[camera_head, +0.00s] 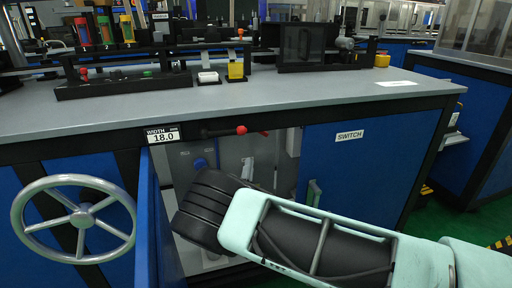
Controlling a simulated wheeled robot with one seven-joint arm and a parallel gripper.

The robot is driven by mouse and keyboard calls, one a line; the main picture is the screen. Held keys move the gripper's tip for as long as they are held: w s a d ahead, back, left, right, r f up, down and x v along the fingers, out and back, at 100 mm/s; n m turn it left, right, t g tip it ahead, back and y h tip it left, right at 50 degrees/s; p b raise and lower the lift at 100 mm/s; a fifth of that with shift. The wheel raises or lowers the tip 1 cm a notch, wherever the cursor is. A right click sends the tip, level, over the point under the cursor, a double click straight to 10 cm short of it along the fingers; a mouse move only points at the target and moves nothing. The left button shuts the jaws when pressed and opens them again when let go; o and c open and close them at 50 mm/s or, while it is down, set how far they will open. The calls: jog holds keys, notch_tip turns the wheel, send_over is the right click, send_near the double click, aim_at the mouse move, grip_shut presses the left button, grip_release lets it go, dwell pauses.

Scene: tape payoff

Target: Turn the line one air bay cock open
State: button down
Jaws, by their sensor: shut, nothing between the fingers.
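An open bay (168,185) in the bench front shows grey inner walls. Inside it, a small blue fitting (200,163) sits on the back panel; I cannot tell whether it is the air cock or how it is turned. Upright pipe-like parts (248,168) stand to its right. My gripper (205,208) is a dark, ribbed shape in front of the bay opening, below the blue fitting. Its fingertips are hard to make out; it looks shut and empty. My arm covers the lower right of the bay.
A blue door (148,225) stands open at the bay's left. A handwheel (80,215) is left of it. A red-tipped lever (240,130) juts below the benchtop (310,90), right of the WIDTH 18.0 display (163,135).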

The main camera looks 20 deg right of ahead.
notch_tip(320, 180, down, 4)
jog(key=a+n+g+h, duration=0.1)
jog(key=a+h, duration=0.1)
jog(key=x, duration=0.4)
jog(key=b+x, duration=0.1)
jog(key=x, duration=0.4)
jog(key=shift+d+r+b, duration=0.1)
jog(key=shift+r+b, duration=0.2)
jog(key=shift+r, duration=0.2)
jog(key=shift+s+d+r, duration=0.1)
jog(key=shift+d+r, duration=0.45)
jog(key=shift+r, duration=0.2)
jog(key=shift+d+r, duration=0.55)
jog(key=shift+r, duration=0.2)
jog(key=shift+d+n, duration=0.25)
jog(key=shift+n, duration=0.05)
